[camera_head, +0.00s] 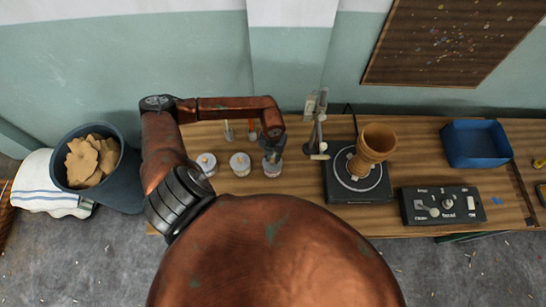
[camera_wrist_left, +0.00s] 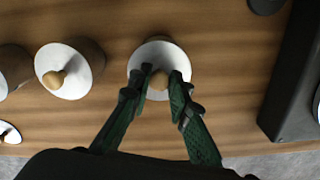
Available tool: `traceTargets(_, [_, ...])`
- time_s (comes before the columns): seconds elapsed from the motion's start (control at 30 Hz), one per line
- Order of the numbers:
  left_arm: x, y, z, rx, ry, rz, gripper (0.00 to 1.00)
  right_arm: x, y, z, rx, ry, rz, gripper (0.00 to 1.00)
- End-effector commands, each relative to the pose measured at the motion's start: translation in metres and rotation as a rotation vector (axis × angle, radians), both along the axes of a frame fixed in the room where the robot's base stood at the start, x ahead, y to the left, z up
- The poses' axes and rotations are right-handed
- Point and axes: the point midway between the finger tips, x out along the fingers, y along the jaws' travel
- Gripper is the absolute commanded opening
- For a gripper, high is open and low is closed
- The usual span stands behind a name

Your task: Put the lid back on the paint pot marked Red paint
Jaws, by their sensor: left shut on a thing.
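Three small pots stand in a row on the wooden bench: a left pot (camera_head: 207,164), a middle pot (camera_head: 240,164) and a right pot (camera_head: 272,169). The left and middle ones have white lids with round wooden knobs. No label can be read, so I cannot tell which is Red paint. My left gripper (camera_head: 273,153) is at the right pot, pointing down. In the left wrist view its green fingers (camera_wrist_left: 159,90) are shut on the wooden knob of a white lid (camera_wrist_left: 160,56). Whether this lid rests on the pot or is just above it is unclear. My right gripper is out of view.
The middle pot (camera_wrist_left: 70,72) is close beside the held lid. To the right are a black turntable (camera_head: 358,187) bearing a wooden goblet (camera_head: 373,146), a control box (camera_head: 442,205) and a blue tray (camera_head: 476,143). Thin upright tools stand behind the pots.

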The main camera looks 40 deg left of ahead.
Motion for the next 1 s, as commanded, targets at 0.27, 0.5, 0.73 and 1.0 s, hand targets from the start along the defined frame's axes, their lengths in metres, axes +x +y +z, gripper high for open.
traceTargets(0.27, [0.0001, -0.0001, 0.0000, 0.000, 0.000, 0.000, 0.19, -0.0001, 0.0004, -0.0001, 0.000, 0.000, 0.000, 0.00])
traceTargets(0.5, [0.0001, -0.0002, 0.0000, 0.000, 0.000, 0.000, 0.36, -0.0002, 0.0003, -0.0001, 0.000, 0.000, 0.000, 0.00])
traceTargets(0.73, [0.0000, -0.0001, -0.0001, 0.000, 0.000, 0.000, 0.39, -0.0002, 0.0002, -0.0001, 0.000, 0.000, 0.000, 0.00])
traceTargets(1.0, [0.0000, -0.0001, -0.0001, 0.000, 0.000, 0.000, 0.55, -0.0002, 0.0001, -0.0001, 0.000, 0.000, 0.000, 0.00])
